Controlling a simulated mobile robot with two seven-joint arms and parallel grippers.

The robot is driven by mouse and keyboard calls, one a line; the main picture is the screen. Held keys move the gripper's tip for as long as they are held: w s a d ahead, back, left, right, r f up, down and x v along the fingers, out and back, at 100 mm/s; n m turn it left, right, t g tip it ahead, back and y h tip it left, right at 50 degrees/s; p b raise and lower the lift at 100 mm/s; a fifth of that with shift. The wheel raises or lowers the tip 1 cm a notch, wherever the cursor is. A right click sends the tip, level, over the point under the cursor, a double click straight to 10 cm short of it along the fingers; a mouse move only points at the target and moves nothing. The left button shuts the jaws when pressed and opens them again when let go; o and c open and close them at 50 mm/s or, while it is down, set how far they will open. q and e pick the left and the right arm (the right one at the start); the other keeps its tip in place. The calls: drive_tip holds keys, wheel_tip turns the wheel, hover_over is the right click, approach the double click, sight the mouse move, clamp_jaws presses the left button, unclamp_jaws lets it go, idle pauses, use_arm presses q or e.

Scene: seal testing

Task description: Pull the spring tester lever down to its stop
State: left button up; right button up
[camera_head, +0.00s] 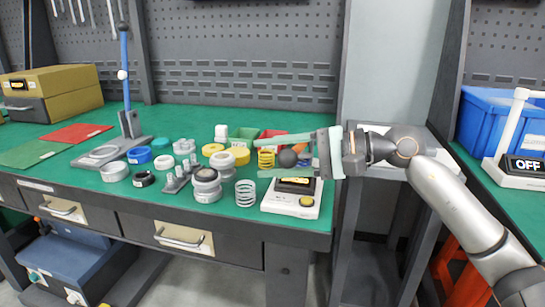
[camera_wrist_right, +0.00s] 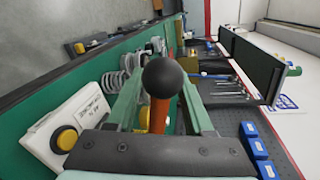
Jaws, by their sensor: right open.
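The spring tester (camera_head: 292,206) is a white box with a dark display and a yellow button near the front edge of the green bench; its white housing (camera_wrist_right: 55,122) also shows in the wrist view. Its lever ends in a black ball knob (camera_head: 288,158), and the wrist view shows the knob (camera_wrist_right: 162,76) on an orange-red lever arm (camera_wrist_right: 158,117). My right gripper (camera_head: 268,157) comes in from the right, open, with its pale green fingers on either side of the knob. I cannot tell whether they touch it. My left gripper is not in view.
A blue-post stand (camera_head: 125,80) is further left.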

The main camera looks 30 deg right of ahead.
drive_tip(key=b+v, duration=0.2)
drive_tip(key=v, duration=1)
drive_tip(key=shift+d+b, duration=0.25)
drive_tip(key=shift+b, duration=0.1)
drive_tip(key=shift+s, duration=0.1)
